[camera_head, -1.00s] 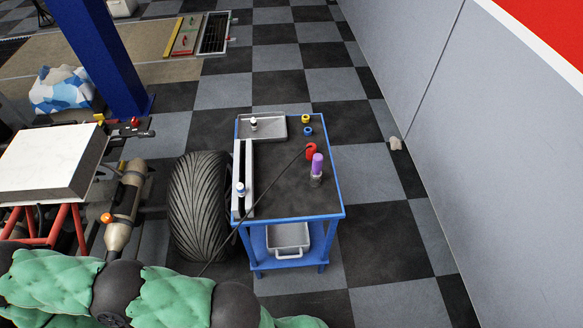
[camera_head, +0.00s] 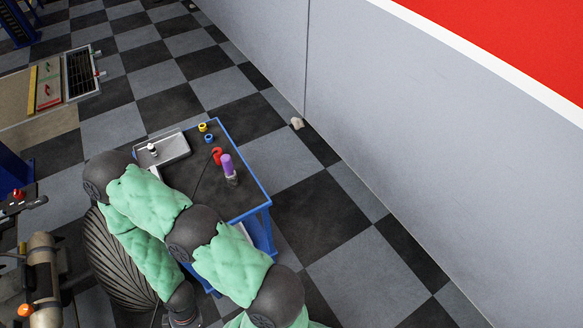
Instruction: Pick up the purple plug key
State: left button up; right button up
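The purple plug key (camera_head: 227,164) stands upright on the dark top of the blue cart (camera_head: 262,190), near its right edge. Its lower part is a grey metallic piece. One of my arms, in green padding, crosses the view in front of the cart and hides the cart's left and front parts. This arm does not touch the purple key in the picture. Its far end reaches the bottom edge, where no fingers can be made out. Neither gripper shows clearly.
A red ring-shaped piece (camera_head: 217,155) with a dark cable lies just left of the key. Small yellow (camera_head: 203,127) and blue (camera_head: 209,138) rings sit behind it. A grey tray (camera_head: 172,149) is at the back left. A tyre (camera_head: 112,262) stands left; a grey wall (camera_head: 400,130) runs right.

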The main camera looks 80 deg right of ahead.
aim_at(231, 174)
jog(key=z, duration=0.45)
jog(key=j+z, duration=0.1)
jog(key=z, duration=0.75)
jog(key=j+z, duration=0.1)
jog(key=z, duration=0.75)
jog(key=k+j+z, duration=0.2)
jog(key=j+z, duration=0.2)
jog(key=j, duration=0.1)
